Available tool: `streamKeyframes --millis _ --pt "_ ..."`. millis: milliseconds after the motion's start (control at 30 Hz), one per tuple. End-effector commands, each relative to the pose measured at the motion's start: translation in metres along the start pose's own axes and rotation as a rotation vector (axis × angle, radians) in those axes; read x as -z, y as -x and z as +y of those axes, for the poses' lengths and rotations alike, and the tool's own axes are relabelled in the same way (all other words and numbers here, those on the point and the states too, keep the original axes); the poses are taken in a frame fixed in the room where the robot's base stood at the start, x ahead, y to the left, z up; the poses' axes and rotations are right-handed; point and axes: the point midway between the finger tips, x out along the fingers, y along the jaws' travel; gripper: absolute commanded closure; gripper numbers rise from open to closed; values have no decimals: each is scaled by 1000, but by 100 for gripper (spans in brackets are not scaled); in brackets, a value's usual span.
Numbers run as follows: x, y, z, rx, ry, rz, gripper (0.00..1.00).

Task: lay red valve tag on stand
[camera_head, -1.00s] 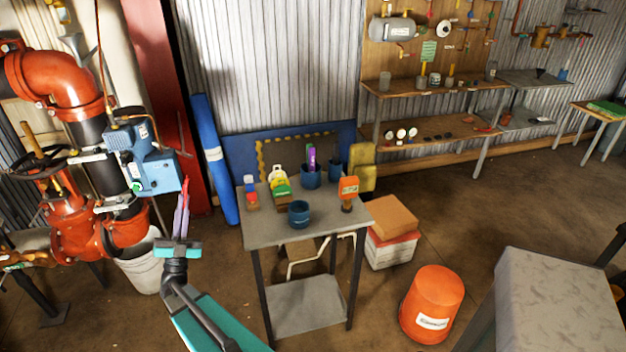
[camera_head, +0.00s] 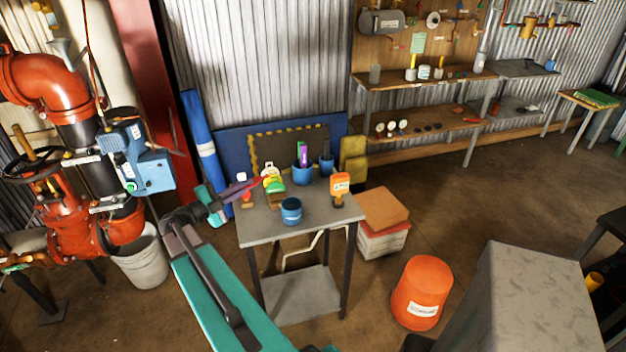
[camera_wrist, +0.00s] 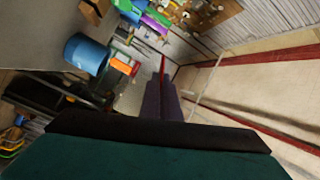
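My gripper (camera_head: 245,186) reaches in from the left over the back left corner of the grey stand (camera_head: 272,232). Its purple fingers look shut on a thin red valve tag (camera_head: 258,181), which points to the right above the stand's top. In the wrist view the red tag (camera_wrist: 163,62) shows edge-on as a narrow strip between the fingertips. The tag appears to be held in the air, clear of the surface, though its height is hard to judge.
On the stand are a blue cup (camera_head: 291,212), a blue holder (camera_head: 303,175) with a purple item, an orange tag-like item (camera_head: 340,187) and green and yellow pieces (camera_head: 273,184). An orange bucket (camera_head: 421,293) stands on the floor. The stand's front left top is bare.

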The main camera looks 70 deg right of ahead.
Motion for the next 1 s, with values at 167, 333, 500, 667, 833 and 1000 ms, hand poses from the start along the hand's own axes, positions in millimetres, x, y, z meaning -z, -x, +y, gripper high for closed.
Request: streamKeyframes --millis 167,333,500,667,833,1000 --pt "11 -32 6 -186 -63 5 100" --pt "21 -61 18 -362 -134 11 100" --pt "33 -92 32 -534 -219 27 100" --pt "46 -121 46 -674 -302 54 100" --pt "60 -151 60 -801 -394 96 100" --pt "73 -179 70 -906 -489 155 100"
